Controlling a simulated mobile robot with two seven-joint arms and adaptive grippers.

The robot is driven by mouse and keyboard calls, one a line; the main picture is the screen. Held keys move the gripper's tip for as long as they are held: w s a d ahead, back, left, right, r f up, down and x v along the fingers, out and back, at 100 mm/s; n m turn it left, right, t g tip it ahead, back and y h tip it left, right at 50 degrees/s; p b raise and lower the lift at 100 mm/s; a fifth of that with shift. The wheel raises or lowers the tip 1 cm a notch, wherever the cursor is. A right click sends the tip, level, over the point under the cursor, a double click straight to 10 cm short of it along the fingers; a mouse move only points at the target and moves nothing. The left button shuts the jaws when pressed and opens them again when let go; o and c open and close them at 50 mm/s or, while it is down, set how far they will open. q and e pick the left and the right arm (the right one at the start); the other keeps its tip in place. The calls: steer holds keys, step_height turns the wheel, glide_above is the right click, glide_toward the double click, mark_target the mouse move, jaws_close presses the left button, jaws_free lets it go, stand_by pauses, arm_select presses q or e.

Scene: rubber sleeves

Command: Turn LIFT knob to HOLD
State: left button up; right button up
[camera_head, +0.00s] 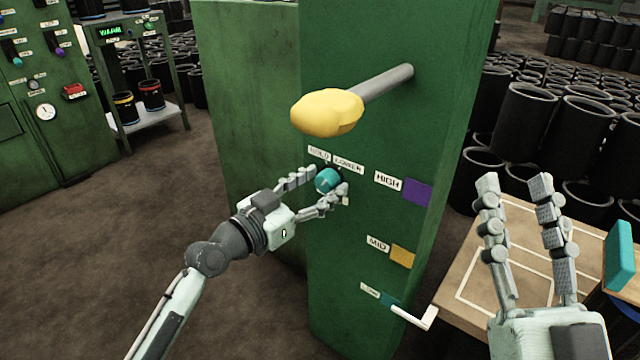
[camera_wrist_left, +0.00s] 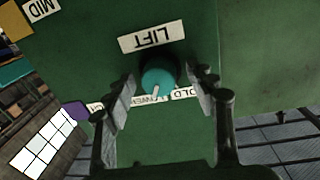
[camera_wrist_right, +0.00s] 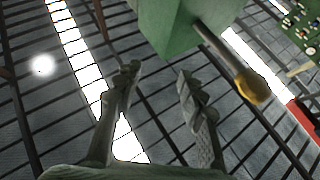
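The teal LIFT knob (camera_head: 327,180) sits on the green column, below the HOLD label (camera_head: 319,154) and the LOWER label (camera_head: 348,164). My left gripper (camera_head: 328,183) is open with its fingers on either side of the knob. In the left wrist view the knob (camera_wrist_left: 158,79) shows between the fingers, with gaps on both sides. There the LIFT plate (camera_wrist_left: 152,38) reads upside down, and the knob's white mark points toward the HOLD and LOWER labels, nearer LOWER. My right gripper (camera_head: 514,183) is open and empty, away from the column.
A yellow-ended lever (camera_head: 328,112) sticks out of the column above the knob. HIGH (camera_head: 388,181) and MID (camera_head: 378,243) labels sit to the knob's right and below. A wooden table (camera_head: 470,290) stands at right. Black sleeves (camera_head: 520,130) fill the floor behind.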

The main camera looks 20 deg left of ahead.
arm_select(q)
steer(key=c, duration=1.1)
steer(key=shift+o, duration=0.2)
arm_select(e)
steer(key=shift+w, duration=0.1)
arm_select(q)
steer(key=shift+n+p, duration=0.3)
steer(key=shift+n, duration=0.4)
steer(key=n+p, duration=0.1)
steer(key=n, duration=0.2)
steer(key=n+t+p, duration=0.1)
steer(key=n+p, duration=0.1)
steer(key=n, duration=0.4)
steer(key=shift+n, duration=0.4)
steer(key=shift+n+y, duration=0.3)
steer(key=shift+n, duration=0.5)
arm_select(e)
step_height(320, 180, down, 13)
steer(key=w+d+g+h, duration=0.2)
steer(key=w+g+h, duration=0.1)
steer(key=g, duration=0.4)
steer(key=shift+d+g+h, duration=0.25)
steer(key=shift+g+h, duration=0.05)
steer(key=shift+g, duration=0.1)
steer(key=shift+f, duration=0.1)
